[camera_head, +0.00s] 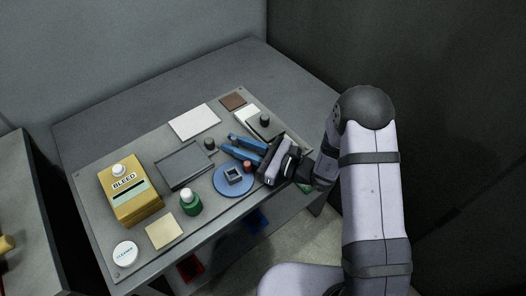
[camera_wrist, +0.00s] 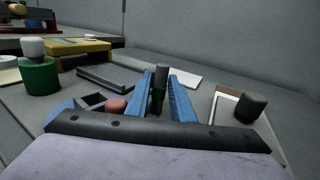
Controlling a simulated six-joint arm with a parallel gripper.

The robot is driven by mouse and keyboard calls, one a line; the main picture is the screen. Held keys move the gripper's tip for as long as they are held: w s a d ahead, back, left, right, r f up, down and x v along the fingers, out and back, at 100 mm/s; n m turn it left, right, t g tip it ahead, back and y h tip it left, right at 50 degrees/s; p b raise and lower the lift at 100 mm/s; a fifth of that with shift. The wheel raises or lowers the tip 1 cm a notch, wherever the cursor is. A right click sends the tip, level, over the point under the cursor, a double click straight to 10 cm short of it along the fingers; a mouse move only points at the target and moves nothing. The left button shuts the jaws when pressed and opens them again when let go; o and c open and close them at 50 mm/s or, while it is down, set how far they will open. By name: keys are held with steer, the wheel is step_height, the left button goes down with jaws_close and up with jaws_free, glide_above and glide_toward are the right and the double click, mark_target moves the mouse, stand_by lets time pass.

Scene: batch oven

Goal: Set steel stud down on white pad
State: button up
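A small dark upright cylinder, which looks like the steel stud (camera_head: 209,144), stands near the right edge of the grey tray. In the wrist view the stud (camera_wrist: 161,76) shows between my two blue fingers. My gripper (camera_head: 227,144) is open, its fingers lying low and pointing at the stud. The fingertips look just short of it in the head view, with no clear contact. The white pad (camera_head: 195,122) lies flat and empty behind the stud. It also shows in the wrist view (camera_wrist: 188,79), partly hidden by a finger.
A grey tray (camera_head: 181,167) lies left of the stud. A blue disc (camera_head: 222,187) with a square block and a red piece (camera_head: 248,166) sit close to my fingers. A black knob (camera_head: 264,121) stands to the right. A yellow BLEED box (camera_head: 130,204) and green bottle (camera_head: 190,206) stand left.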

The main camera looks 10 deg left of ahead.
steer(key=shift+s+d+f, duration=0.15)
steer(key=shift+d+f, duration=0.2)
steer(key=v, duration=0.3)
steer(key=b+v, duration=0.1)
steer(key=v, duration=0.3)
steer(key=r+b+v, duration=0.1)
steer(key=v, duration=0.3)
steer(key=shift+d, duration=0.1)
